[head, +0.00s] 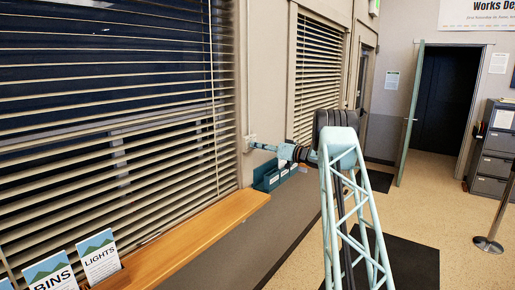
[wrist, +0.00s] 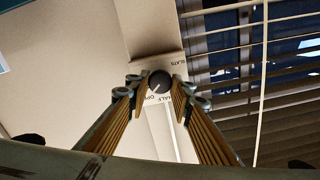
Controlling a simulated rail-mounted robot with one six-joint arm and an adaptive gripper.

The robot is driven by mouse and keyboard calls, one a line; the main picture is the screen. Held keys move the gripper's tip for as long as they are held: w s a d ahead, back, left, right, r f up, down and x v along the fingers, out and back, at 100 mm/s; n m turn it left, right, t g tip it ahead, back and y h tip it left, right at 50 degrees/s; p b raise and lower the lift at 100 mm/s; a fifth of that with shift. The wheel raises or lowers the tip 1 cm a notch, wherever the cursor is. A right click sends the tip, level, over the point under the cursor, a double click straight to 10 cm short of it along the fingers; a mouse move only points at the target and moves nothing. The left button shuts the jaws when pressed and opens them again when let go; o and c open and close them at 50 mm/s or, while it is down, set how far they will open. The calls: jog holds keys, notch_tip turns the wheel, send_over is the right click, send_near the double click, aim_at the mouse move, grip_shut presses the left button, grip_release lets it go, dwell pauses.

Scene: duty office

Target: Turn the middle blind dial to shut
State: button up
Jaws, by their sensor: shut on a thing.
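The dial (wrist: 160,78) is a round dark knob with a pale pointer line, on a light wall plate (wrist: 148,70) marked SLATS. Parts of the words HALF and OPEN show below the knob in the wrist view. The pointer slants down and left, towards the OPEN lettering. My gripper (wrist: 159,86) is shut on the knob, one finger on each side. In the head view my gripper (head: 256,145) reaches the plate (head: 249,141) on the wall between two windows; the knob is hidden there. The blind (head: 110,100) left of it has its slats apart, with dark gaps.
A wooden ledge (head: 190,240) runs under the left blind, with BINS (head: 55,272) and LIGHTS (head: 99,258) leaflets. Teal trays (head: 268,179) sit below my gripper. A second blind (head: 318,75) hangs further along. Open floor lies right, before a doorway and grey cabinet (head: 492,150).

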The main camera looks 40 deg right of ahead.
jog(key=n+b, duration=0.7)
jog(key=n, duration=0.4)
jog(key=n+b, duration=0.7)
jog(key=n, duration=0.3)
jog(key=shift+a+f+n+b, duration=0.15)
jog(key=shift+a+n+b, duration=0.05)
jog(key=shift+n+b, duration=0.2)
dwell(0.4)
jog(key=o, duration=0.8)
jog(key=shift+o, duration=0.2)
jog(key=shift+s, duration=0.15)
jog(key=v, duration=1.1)
jog(key=shift+s, duration=0.35)
